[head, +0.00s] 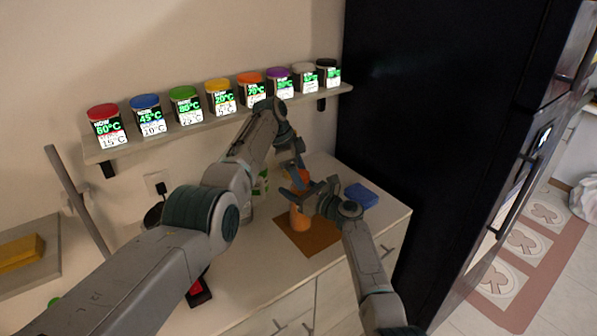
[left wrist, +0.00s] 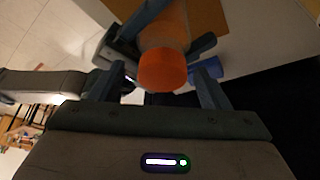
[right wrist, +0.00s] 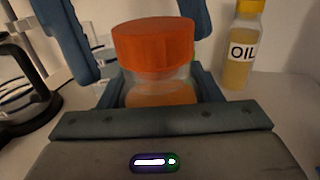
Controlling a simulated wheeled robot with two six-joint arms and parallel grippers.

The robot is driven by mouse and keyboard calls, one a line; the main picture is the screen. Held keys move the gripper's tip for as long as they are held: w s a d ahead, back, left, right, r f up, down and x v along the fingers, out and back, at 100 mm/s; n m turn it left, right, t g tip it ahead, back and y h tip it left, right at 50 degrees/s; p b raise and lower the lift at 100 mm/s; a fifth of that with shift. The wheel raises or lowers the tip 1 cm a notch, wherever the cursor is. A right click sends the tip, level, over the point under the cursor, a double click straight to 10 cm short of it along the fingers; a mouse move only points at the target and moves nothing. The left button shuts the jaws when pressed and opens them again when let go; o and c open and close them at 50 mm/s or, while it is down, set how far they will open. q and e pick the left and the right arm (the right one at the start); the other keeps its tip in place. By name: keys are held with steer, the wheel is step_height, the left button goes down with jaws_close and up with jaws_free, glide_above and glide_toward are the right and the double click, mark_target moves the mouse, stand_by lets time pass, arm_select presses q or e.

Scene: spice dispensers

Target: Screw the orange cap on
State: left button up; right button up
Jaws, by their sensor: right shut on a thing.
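A clear jar with orange contents (right wrist: 158,92) stands upright between the fingers of my right gripper (head: 308,205), which is shut on it. The orange cap (right wrist: 152,44) sits on top of the jar; whether it is threaded cannot be told. It also shows in the left wrist view (left wrist: 163,70). My left gripper (left wrist: 160,85) is open above the jar, with one finger on each side of the cap and gaps between. In the head view the arms partly hide the jar and cap.
Under the jar lies a brown mat (head: 308,240) on the counter (head: 262,277). A blue object (head: 361,195) is to its right. An oil bottle (right wrist: 240,55) and coffee pot (right wrist: 22,85) stand nearby. A shelf (head: 215,123) carries several spice dispensers. A black fridge (head: 430,100) bounds the right.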

arm_select(q)
steer(key=shift+r, duration=0.1)
steer(key=v, duration=1.2)
steer(key=shift+a, duration=0.1)
arm_select(e)
steer(key=o, duration=1.4)
